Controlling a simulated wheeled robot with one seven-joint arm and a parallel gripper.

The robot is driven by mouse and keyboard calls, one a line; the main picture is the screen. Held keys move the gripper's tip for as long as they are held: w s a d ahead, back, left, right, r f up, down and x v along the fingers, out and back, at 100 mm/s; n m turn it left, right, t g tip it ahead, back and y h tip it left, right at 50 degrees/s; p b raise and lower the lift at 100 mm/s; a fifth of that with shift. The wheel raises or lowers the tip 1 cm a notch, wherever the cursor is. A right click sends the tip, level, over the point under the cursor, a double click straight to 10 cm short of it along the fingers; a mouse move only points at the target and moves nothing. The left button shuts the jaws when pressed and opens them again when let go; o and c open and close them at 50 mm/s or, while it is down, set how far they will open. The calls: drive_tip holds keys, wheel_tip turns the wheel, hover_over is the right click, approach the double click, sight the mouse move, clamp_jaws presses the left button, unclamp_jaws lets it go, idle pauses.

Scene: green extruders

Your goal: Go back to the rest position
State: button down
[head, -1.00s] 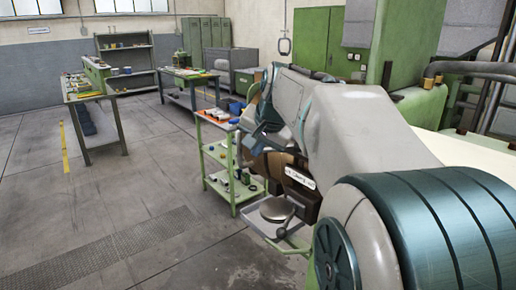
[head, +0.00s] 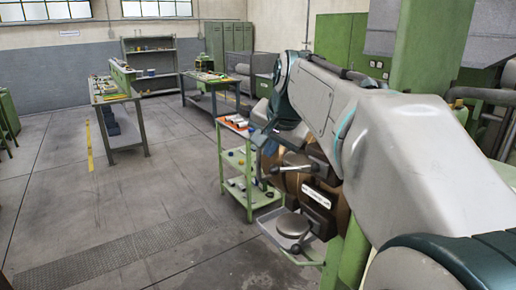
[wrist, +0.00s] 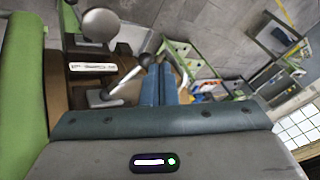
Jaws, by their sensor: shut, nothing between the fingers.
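My gripper (wrist: 160,84) shows in the wrist view as blue-grey fingers close together, with nothing seen between them. In the head view my arm (head: 400,140) reaches from the lower right up and forward, then bends down at its wrist. The fingers cannot be made out clearly there. A green and brown machine (head: 312,195) with a white label plate stands beside and below the wrist. Its lever with a dark knob shows close to the fingers in the wrist view; I cannot tell whether they touch.
A green shelf cart (head: 246,180) with small parts stands just left of the machine. Workbenches (head: 118,98) and grey shelving (head: 150,62) stand farther back. The floor (head: 110,190) at left and front is clear. Green machinery (head: 415,45) and pipes fill the right.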

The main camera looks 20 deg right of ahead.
drive_tip(key=shift+s+a, duration=0.1)
drive_tip(key=shift+a, duration=0.1)
drive_tip(key=s+a+f+n+g, duration=0.1)
drive_tip(key=s+a+f+n, duration=0.2)
drive_tip(key=s+f, duration=0.6)
drive_tip(key=s+a+f+n+g, duration=0.2)
drive_tip(key=s+f+n, duration=0.4)
drive_tip(key=s+f, duration=0.3)
wheel_tip(320, 180, down, 3)
drive_tip(key=shift+s+a+r+b, duration=0.2)
drive_tip(key=shift+s+a+b, duration=0.15)
drive_tip(key=shift+a, duration=0.45)
drive_tip(key=shift+a, duration=0.1)
